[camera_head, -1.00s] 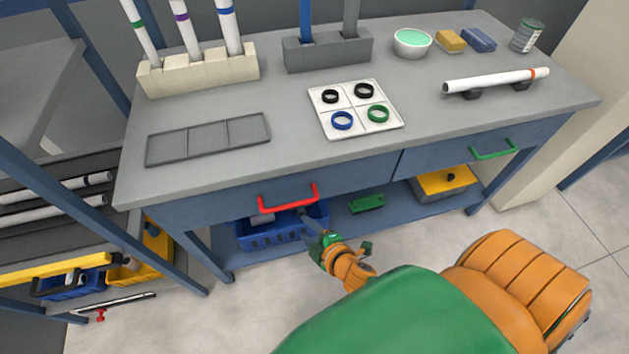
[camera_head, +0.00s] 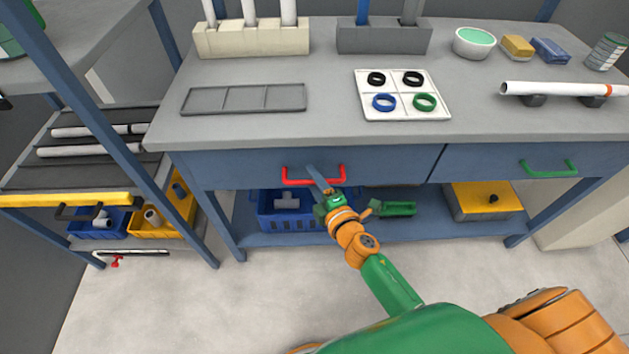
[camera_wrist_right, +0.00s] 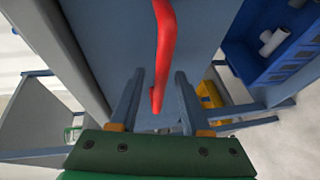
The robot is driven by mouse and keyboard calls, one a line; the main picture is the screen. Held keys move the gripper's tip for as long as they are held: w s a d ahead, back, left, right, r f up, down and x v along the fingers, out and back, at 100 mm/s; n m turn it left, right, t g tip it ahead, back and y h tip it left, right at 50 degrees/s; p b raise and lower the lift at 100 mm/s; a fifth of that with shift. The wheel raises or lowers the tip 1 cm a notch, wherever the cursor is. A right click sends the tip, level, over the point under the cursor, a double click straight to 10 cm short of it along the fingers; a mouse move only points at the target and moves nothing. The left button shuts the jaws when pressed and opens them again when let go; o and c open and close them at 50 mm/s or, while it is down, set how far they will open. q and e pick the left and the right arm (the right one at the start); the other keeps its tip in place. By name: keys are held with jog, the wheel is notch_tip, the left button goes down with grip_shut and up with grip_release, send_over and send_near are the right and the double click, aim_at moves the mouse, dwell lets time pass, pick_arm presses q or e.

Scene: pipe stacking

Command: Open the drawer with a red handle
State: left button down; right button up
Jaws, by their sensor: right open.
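The red handle (camera_head: 314,178) is on the blue drawer front (camera_head: 235,170) under the workbench's left half. The drawer looks shut, its front in line with the bench. My right gripper (camera_head: 318,177) is at the handle, its fingers reaching up to it from below right. In the right wrist view the red handle (camera_wrist_right: 166,45) runs down between the two fingers of my open gripper (camera_wrist_right: 157,95), with a gap on each side. I cannot tell whether a finger touches it. My left gripper is not in view.
A green handle (camera_head: 549,168) marks another drawer at the right. A blue bin (camera_head: 290,222) and a yellow box (camera_head: 485,201) stand on the shelf below. A rack post (camera_head: 115,145) is at the left. The floor in front is clear.

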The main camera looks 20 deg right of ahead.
grip_shut()
dwell(1.4)
